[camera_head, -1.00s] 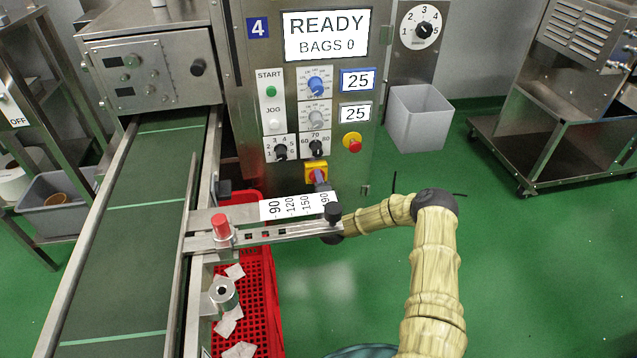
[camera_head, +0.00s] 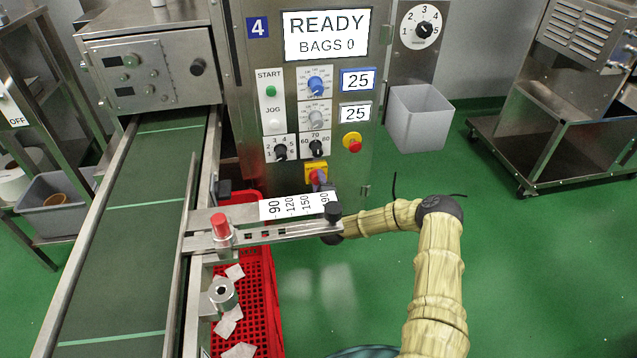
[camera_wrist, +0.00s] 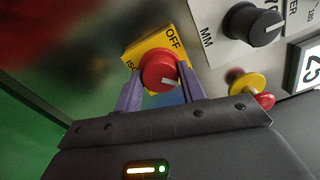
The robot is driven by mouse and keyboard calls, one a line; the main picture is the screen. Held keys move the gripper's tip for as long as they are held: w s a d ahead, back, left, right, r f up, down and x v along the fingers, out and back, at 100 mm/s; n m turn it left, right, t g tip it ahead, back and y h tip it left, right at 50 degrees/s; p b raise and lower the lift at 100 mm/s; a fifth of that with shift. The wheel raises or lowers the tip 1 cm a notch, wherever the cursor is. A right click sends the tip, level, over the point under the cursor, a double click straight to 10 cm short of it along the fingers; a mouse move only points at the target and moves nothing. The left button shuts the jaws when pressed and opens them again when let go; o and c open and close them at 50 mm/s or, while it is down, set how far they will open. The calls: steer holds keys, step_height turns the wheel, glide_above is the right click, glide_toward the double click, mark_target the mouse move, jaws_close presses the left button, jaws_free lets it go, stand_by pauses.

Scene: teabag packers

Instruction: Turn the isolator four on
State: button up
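The isolator on machine 4 is a red rotary knob (camera_head: 318,177) on a yellow plate (camera_head: 316,165), low on the steel panel. In the wrist view the red knob (camera_wrist: 158,70) sits between the two purple fingers of my gripper (camera_wrist: 160,72). The fingers stand close along both sides of it. I cannot tell whether they press on it. The yellow plate (camera_wrist: 135,57) shows the word OFF beside the knob, and a short white mark shows on the knob face. In the head view my gripper (camera_head: 320,184) is mostly hidden behind the scale bar.
The scale bar (camera_head: 270,233) with a black knob (camera_head: 333,212) juts out in front of my gripper. A red and yellow button (camera_head: 352,143) and several dials are above on the panel. A red crate (camera_head: 262,300) stands below.

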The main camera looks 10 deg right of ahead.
steer(key=o, duration=0.3)
steer(key=s+p, duration=0.6)
steer(key=s, duration=1.1)
steer(key=shift+s, duration=0.25)
